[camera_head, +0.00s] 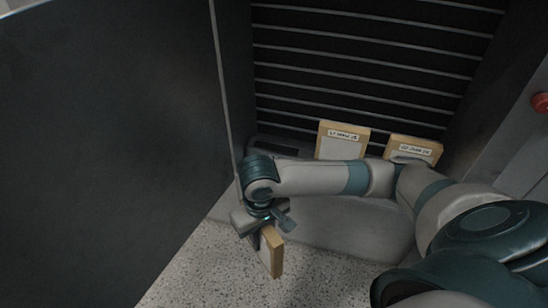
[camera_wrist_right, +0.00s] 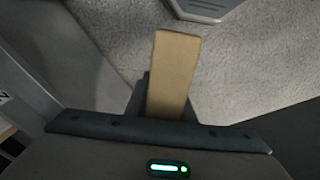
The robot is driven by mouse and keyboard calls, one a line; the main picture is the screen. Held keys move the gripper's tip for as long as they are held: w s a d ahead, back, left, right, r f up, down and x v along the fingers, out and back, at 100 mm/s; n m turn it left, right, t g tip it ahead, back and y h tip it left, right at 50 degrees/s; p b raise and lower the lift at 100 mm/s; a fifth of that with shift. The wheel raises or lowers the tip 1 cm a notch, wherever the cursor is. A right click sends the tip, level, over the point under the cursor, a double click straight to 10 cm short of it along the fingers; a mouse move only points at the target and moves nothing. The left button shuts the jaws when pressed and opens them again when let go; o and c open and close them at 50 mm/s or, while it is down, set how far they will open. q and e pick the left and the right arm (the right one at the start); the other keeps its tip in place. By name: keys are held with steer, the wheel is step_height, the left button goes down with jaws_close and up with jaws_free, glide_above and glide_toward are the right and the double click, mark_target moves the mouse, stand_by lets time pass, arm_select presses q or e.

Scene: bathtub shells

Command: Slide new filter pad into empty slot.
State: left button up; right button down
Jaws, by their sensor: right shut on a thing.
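My right gripper (camera_head: 262,228) is shut on a filter pad (camera_head: 272,254) with a tan frame. It holds the pad upright over the speckled floor, left of centre in the head view. In the right wrist view the pad's tan edge (camera_wrist_right: 173,75) stands out between the dark fingers. A dark slot (camera_head: 276,148) shows at the back left of the grey ledge, partly behind my right arm. Two framed pads with white labels, a left one (camera_head: 340,142) and a right one (camera_head: 413,150), stand at the back of the ledge. My left gripper is not in view.
A large dark panel (camera_head: 110,130) fills the left side. A dark slatted wall (camera_head: 370,60) rises behind the ledge (camera_head: 345,225). A red knob (camera_head: 540,102) sits at the far right. Speckled floor (camera_head: 205,265) lies open in front of the ledge.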

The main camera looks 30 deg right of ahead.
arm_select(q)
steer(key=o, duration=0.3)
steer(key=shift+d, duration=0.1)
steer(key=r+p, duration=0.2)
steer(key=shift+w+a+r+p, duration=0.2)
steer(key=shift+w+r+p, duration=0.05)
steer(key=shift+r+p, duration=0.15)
arm_select(e)
steer(key=w+d+r+n, duration=0.2)
steer(key=w+d+r, duration=0.2)
steer(key=w+d, duration=0.3)
steer(key=w+d+r+n, duration=0.3)
steer(key=w+d+r, duration=0.2)
steer(key=w, duration=0.6)
steer(key=w+d+r+n, duration=0.3)
steer(key=w+d+r, duration=0.1)
steer(key=w+d, duration=0.5)
steer(key=shift+w+d+r, duration=0.2)
steer(key=shift+d+r, duration=0.05)
steer(key=shift+d, duration=0.25)
steer(key=shift+f, duration=0.1)
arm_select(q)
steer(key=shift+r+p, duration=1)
arm_select(e)
step_height(320, 180, down, 6)
steer(key=shift+f, duration=0.1)
